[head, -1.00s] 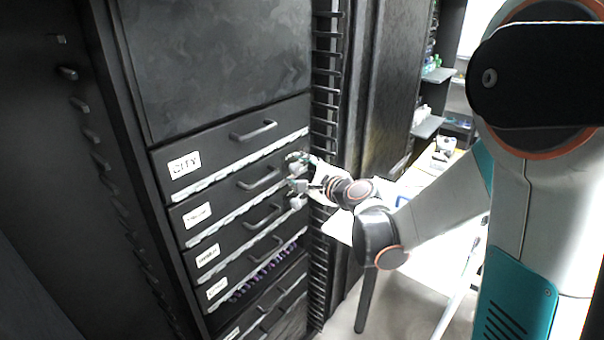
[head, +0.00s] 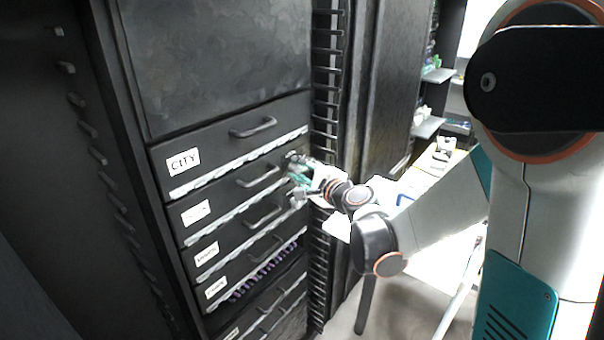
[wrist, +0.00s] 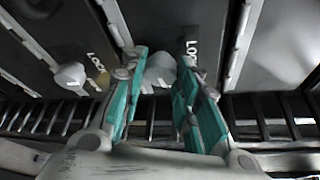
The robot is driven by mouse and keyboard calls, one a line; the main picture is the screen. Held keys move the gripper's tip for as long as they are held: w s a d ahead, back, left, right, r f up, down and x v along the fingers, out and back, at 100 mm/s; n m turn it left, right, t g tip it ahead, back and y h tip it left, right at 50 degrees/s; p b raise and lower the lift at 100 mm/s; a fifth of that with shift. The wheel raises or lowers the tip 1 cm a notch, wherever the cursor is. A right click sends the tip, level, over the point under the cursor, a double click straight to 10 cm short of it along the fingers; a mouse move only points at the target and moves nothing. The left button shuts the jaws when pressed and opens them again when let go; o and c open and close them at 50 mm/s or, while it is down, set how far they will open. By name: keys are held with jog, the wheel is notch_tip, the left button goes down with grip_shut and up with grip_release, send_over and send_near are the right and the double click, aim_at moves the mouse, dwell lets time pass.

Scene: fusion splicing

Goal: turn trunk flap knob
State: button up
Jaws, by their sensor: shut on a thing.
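The trunk flap knob (wrist: 160,70) is a grey-white knob on a dark panel next to a "LOCK" label (wrist: 191,52). It sits between the two teal finger pads of my gripper (wrist: 158,88), which is shut on it. In the head view my gripper (head: 298,170) is at the right end of the second flap (head: 232,190), below the "CITY" flap (head: 225,148). There the gripper mostly hides the held knob. A second pale knob (wrist: 70,75) with its own label is to the left in the wrist view, apart from the fingers.
The dark rack holds several stacked flaps with bar handles (head: 258,178) and pale strips. A slotted rack post (head: 326,120) runs just right of the flaps. Purple connectors (head: 262,278) show under a lower flap. A bright table (head: 425,180) stands behind my arm.

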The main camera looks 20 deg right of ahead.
jog(key=shift+f+n+t+b, duration=0.15)
jog(key=shift+n+t+b, duration=0.4)
jog(key=shift+n+b, duration=0.45)
jog(key=shift+f+n+t+b, duration=0.1)
jog(key=shift+n+t+b, duration=0.5)
jog(key=shift+n, duration=0.6)
jog(key=o, duration=1.1)
jog(key=shift+c, duration=0.2)
jog(key=v, duration=1.2)
